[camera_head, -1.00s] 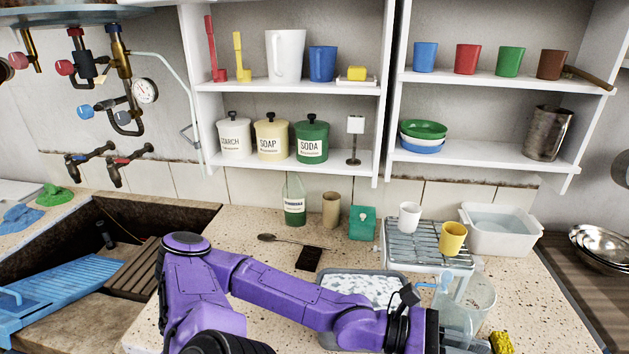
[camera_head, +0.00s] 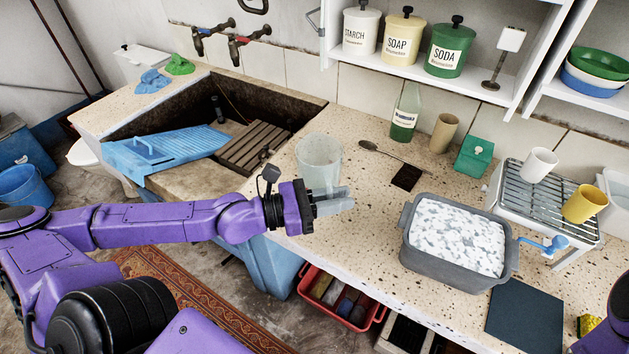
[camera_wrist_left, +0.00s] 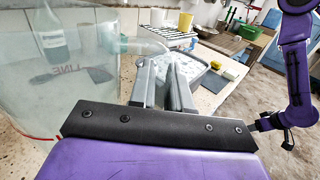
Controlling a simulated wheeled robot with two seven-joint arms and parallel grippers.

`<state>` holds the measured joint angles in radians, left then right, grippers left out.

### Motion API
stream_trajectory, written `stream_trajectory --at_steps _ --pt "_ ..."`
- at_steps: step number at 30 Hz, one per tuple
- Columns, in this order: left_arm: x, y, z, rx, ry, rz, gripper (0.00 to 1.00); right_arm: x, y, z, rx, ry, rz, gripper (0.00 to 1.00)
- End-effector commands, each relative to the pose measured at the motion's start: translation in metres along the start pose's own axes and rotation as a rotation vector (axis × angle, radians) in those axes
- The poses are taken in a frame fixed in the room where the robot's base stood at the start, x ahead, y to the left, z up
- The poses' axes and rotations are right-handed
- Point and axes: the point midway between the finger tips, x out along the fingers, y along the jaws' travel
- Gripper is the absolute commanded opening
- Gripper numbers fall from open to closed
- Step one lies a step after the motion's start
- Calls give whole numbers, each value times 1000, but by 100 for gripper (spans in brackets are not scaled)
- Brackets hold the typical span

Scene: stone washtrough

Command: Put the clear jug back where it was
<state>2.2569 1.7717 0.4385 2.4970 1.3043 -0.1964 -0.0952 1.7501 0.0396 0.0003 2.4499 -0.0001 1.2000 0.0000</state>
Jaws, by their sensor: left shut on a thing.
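The clear jug (camera_head: 318,158) is see-through and upright at the counter's front edge, right of the sink. My left gripper (camera_head: 335,200) is shut on it at the near side. In the left wrist view the jug (camera_wrist_left: 62,85) fills the left, with lettering and a red line on its wall. The fingers (camera_wrist_left: 167,85) are close together there, by the clear handle (camera_wrist_left: 140,46). I cannot tell whether the jug's base touches the counter. Of my right arm, only purple links show; its fingers are not visible.
A grey basin of suds (camera_head: 455,240) stands on the counter (camera_head: 350,240). Behind are a green bottle (camera_head: 405,115), a beige cup (camera_head: 443,132), a spoon and a dark block. A wire rack (camera_head: 545,195) carries two mugs.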

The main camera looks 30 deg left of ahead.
Motion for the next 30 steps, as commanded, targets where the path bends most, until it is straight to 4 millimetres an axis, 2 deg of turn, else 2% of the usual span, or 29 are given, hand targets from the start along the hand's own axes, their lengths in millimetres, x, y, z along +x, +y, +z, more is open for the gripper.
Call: stream_trajectory --at_steps 2,10,17,20,24,30 --pt "2 0 -2 3 -2 -2 0 4 0 2 0 0 1 53" --pt "21 12 -18 7 4 0 0 42 -3 18 0 -1 1 53" --pt "55 34 -38 7 9 -2 0 56 -5 23 0 0 1 53" --pt "77 47 -49 6 8 -2 0 58 -5 24 0 0 1 53" --pt "98 60 -79 2 6 1 0 58 -5 24 0 0 1 53" --pt "113 69 -99 1 1 2 0 58 -5 24 0 0 0 53"
